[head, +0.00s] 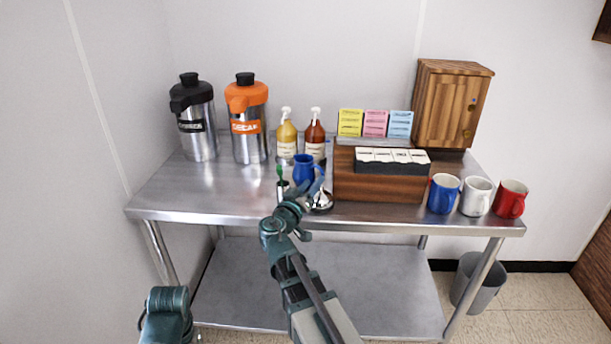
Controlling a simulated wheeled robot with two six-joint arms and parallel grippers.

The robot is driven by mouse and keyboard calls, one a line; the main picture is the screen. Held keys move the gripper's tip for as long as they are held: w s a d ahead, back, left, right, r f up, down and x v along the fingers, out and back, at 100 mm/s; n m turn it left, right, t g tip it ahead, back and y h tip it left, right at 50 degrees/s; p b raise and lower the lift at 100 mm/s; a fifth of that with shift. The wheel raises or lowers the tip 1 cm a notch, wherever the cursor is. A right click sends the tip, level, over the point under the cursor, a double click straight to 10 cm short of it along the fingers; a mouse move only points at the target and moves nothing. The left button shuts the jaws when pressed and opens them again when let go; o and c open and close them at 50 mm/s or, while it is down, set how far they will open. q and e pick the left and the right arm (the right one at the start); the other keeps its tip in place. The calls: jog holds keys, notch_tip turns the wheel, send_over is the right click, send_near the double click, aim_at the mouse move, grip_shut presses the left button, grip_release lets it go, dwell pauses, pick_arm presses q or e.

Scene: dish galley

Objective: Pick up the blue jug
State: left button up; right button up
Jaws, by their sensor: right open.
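The blue jug (303,172) stands upright on the steel table, left of the wooden organizer, with its handle toward the right. My right gripper (299,192) is open, just in front of and below the jug in the picture, and overlaps its lower part. I cannot tell whether the fingers touch the jug. Only a part of my left arm shows at the lower left; its gripper is not in view.
The steel table (215,198) also holds a black-topped dispenser (197,128), an orange-topped dispenser (248,123), two pump bottles, a wooden organizer (375,186), and blue (441,195), white and red mugs.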

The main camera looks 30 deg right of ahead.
aim_at(309, 174)
jog(key=shift+w+d, duration=0.15)
jog(key=x, duration=0.5)
jog(key=shift+d+f, duration=0.1)
jog(key=shift+c, duration=0.4)
grip_shut()
dwell(1.0)
